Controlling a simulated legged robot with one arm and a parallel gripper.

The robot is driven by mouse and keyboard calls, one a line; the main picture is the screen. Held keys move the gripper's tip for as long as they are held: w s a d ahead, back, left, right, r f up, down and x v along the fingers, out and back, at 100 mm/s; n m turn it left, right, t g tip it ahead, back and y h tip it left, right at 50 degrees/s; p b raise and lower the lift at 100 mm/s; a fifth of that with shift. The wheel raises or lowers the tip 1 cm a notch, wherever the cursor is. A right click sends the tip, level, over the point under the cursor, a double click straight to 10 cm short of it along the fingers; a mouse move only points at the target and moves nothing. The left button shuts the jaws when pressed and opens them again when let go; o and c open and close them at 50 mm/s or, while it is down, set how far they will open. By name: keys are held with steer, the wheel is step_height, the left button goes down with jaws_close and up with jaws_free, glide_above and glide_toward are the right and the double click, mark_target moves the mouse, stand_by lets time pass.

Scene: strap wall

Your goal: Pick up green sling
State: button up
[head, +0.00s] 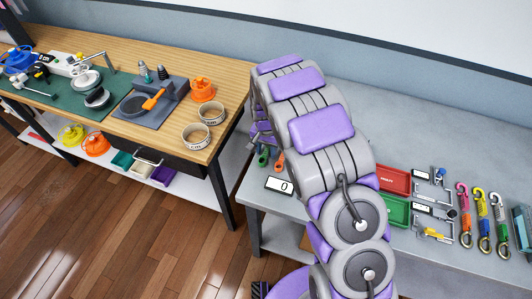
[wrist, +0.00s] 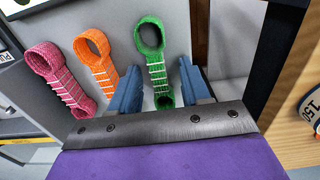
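The green sling (wrist: 157,72), a webbing strap with a loop at its upper end and white stitching, lies against a grey surface in the wrist view. My gripper (wrist: 159,68) is open, with one blue finger on each side of the sling's lower part. Gaps show between the fingers and the strap. The sling's lower tip is close to the gripper's dark front plate. In the head view, a small part of the green sling (head: 262,160) shows left of my arm, which hides most of my gripper.
An orange sling (wrist: 98,62) and a pink sling (wrist: 58,76) lie left of the green one. The wooden workbench (head: 222,86) stands to the left, beside the grey bench (head: 395,120). Colored cases, hooks and tools occupy the grey bench's right side.

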jaws_close()
steer(key=shift+r, duration=0.1)
stand_by(0.4)
